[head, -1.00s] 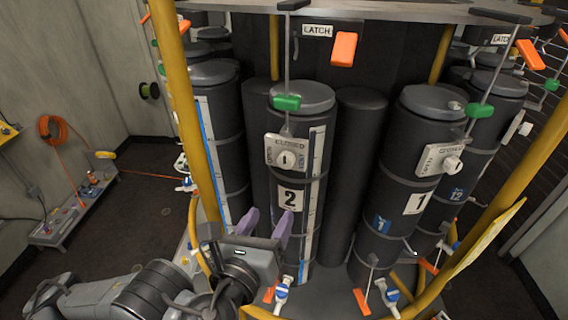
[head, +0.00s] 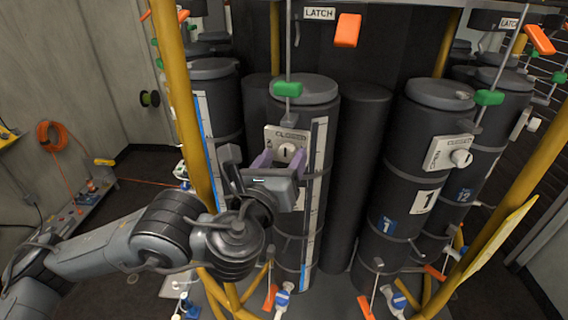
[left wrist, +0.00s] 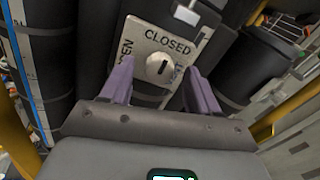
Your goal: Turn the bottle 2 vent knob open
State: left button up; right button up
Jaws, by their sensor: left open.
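The bottle 2 vent knob (head: 286,150) is a round white knob with a dark slot, on a pale plate (head: 272,134) on the dark bottle 2 (head: 303,222). In the left wrist view the plate (left wrist: 153,40) reads CLOSED at the top and OPEN at the left, and the knob (left wrist: 160,68) shows between the fingers. My left gripper (head: 281,160) is open, its purple fingers either side of the knob and apart from it in the wrist view (left wrist: 158,88). The gripper body hides the number 2 label. My right gripper is not in view.
Bottle 1 (head: 407,170) with its own vent plate and knob (head: 461,158) stands to the right. Yellow posts (head: 190,110) rise at left and right (head: 500,215). A green block (head: 287,89) on a rod hangs above the plate.

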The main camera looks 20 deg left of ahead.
pick_arm(q)
jog(key=shift+w+a, duration=0.1)
jog(key=shift+w, duration=0.7)
jog(key=shift+c, duration=0.2)
jog(key=c, duration=1)
jog(key=shift+b, duration=0.3)
